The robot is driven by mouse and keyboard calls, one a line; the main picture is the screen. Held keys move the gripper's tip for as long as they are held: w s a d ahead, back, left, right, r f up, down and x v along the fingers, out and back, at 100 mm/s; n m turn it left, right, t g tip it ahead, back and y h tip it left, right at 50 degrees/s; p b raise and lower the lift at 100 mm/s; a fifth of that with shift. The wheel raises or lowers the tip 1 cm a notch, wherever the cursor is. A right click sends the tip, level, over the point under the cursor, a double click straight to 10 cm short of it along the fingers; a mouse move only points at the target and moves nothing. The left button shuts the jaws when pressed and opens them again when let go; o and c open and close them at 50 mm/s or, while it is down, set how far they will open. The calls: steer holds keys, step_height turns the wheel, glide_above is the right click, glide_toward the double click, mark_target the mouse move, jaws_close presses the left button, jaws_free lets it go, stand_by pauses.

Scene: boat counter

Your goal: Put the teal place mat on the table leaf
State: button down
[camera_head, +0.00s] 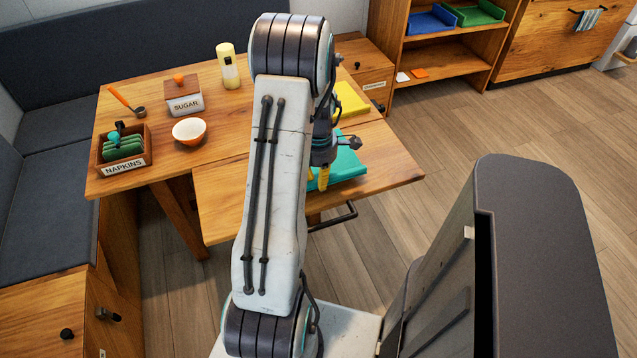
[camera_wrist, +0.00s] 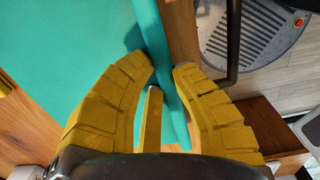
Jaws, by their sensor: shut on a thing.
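The teal place mat (camera_head: 347,166) is over the right part of the wooden table leaf (camera_head: 390,178), partly hidden behind my arm. In the wrist view the mat (camera_wrist: 60,50) fills the upper left, flat and close to the leaf's wood (camera_wrist: 182,35). My gripper (camera_head: 318,182) is at the mat's near edge. Its yellow fingers (camera_wrist: 165,68) are shut on that edge, which runs between the fingertips. I cannot tell whether the whole mat touches the leaf.
A yellow mat (camera_head: 351,99) lies on the table behind. An orange bowl (camera_head: 189,130), sugar box (camera_head: 184,101), napkin box (camera_head: 124,150) and yellow bottle (camera_head: 229,68) stand at the left. A dark handle (camera_head: 333,217) sticks out below the leaf's front edge.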

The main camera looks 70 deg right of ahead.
steer(key=shift+f, duration=1.55)
steer(key=c, duration=1.2)
jaws_free()
steer(key=shift+r, duration=0.1)
